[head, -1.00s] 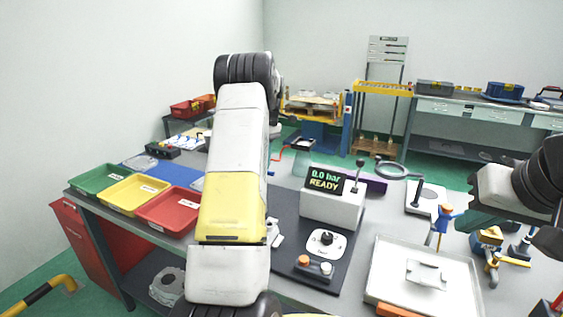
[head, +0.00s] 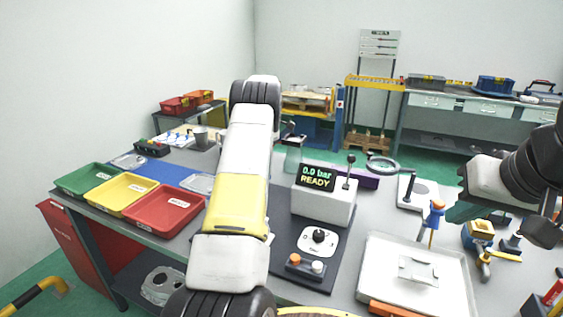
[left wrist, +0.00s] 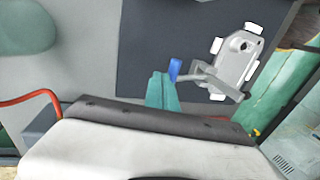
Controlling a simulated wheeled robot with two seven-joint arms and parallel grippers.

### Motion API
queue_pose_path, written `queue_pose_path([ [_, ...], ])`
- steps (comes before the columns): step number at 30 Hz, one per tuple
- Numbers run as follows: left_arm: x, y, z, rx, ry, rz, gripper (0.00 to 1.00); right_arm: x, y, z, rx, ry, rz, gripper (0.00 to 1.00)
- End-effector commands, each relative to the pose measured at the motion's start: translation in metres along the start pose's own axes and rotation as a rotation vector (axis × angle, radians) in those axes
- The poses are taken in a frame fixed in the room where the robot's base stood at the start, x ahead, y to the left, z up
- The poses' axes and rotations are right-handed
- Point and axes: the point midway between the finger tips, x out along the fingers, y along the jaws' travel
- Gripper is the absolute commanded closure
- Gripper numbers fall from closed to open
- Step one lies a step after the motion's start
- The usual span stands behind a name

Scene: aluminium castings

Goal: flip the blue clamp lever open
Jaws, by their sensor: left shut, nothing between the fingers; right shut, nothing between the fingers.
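In the left wrist view the blue lever tip (left wrist: 174,69) stands at the end of a grey clamp arm. The clamp sits beside a light grey casting (left wrist: 236,62) with white pads on a dark plate. My left gripper (left wrist: 161,84) shows as teal fingers, shut and empty, right beside the blue tip. I cannot tell whether they touch it. In the head view my left arm's white and yellow links hide part of the bench, and I cannot make out the lever there. My right gripper (head: 456,209) is shut and empty above the right side of the bench.
A grey box with a "READY" display (head: 317,178) and a button panel (head: 318,242) stand right of my left arm. A white tray (head: 375,262) and an orange-blue tool (head: 434,220) are near my right gripper. Green, yellow and red bins (head: 165,212) line the left.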

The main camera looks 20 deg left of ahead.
Motion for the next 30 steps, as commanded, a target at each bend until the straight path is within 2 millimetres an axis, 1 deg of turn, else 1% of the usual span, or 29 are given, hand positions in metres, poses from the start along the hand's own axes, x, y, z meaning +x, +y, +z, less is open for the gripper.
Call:
queue_pose_path([
  [15, 0.002, 0.001, 0.000, 0.000, 0.000, 0.000, 1.00, 0.000, 0.000, 0.000, 0.000, 0.000, 0.000, 1.00],
  [18, -0.001, 0.001, 0.000, 0.000, 0.000, 0.000, 1.00, 0.000, 0.000, 0.000, 0.000, 0.000, 0.000, 1.00],
  [20, -0.006, 0.002, 0.000, 0.000, 0.000, 0.001, 1.00, 0.000, 0.000, 0.000, 0.000, 0.000, 0.000, 1.00],
  [27, -0.045, 0.003, 0.000, 0.000, 0.001, 0.003, 1.00, 0.000, 0.000, 0.000, 0.000, 0.000, 0.000, 1.00],
  [30, -0.058, 0.003, -0.001, 0.000, 0.001, 0.002, 1.00, 0.000, 0.000, 0.000, 0.000, 0.000, 0.000, 1.00],
])
